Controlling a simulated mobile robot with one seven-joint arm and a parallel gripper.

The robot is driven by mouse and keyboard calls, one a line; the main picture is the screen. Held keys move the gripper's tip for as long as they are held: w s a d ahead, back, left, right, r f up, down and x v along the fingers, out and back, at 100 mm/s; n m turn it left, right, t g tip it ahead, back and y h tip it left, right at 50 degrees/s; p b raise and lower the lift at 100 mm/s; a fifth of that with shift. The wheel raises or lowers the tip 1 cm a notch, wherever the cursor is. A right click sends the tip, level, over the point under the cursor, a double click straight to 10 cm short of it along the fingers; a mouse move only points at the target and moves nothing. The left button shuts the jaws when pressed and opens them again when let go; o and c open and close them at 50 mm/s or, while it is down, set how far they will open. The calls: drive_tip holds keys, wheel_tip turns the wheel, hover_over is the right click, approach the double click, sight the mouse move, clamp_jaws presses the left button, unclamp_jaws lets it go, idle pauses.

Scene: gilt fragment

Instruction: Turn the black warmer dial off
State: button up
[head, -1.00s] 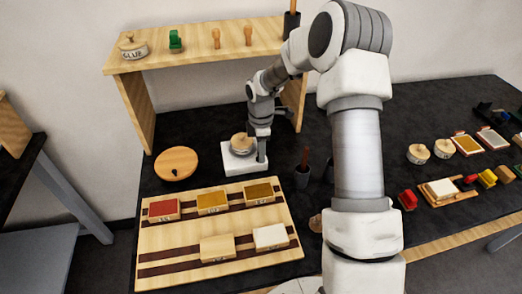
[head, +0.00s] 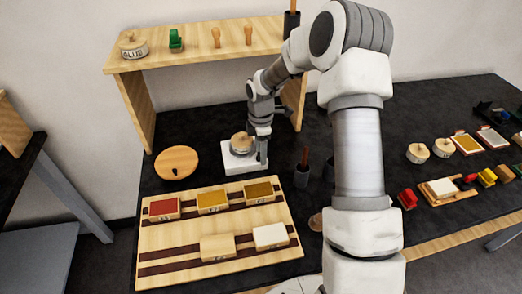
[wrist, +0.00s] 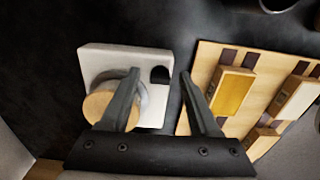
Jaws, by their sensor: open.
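The white warmer (head: 231,164) sits on the dark table, with a small pot with a wooden lid (head: 241,139) on it. In the wrist view the warmer (wrist: 105,58) fills the left, with the pot's round wooden lid (wrist: 100,107) partly behind the left finger. The black dial (wrist: 160,75) is at the warmer's corner, between my finger lines. My gripper (wrist: 159,80) is open and empty, one finger over the pot's side and the other beside the warmer. In the head view my gripper (head: 262,155) is at the warmer's right side and the dial cannot be made out.
A wooden board (head: 158,230) with several coloured blocks lies in front of the warmer. A round wooden disc (head: 176,162) is to its left, a dark cup (head: 302,176) to its right. A wooden shelf (head: 190,51) stands behind.

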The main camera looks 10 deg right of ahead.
wheel_tip(320, 180, up, 17)
drive_tip(key=shift+r, duration=0.2)
idle(0.4)
drive_tip(key=s+r+m+t+h, duration=0.1)
drive_tip(key=s+r+m+t, duration=0.1)
drive_tip(key=s+r+m, duration=0.85)
drive_tip(key=s+m+t+y, duration=0.1)
drive_tip(key=s+m+t, duration=0.2)
drive_tip(key=s, duration=1.6)
drive_tip(key=shift+s+m+t, duration=0.15)
drive_tip(key=shift+m+t, duration=0.15)
drive_tip(key=shift+m, duration=2.05)
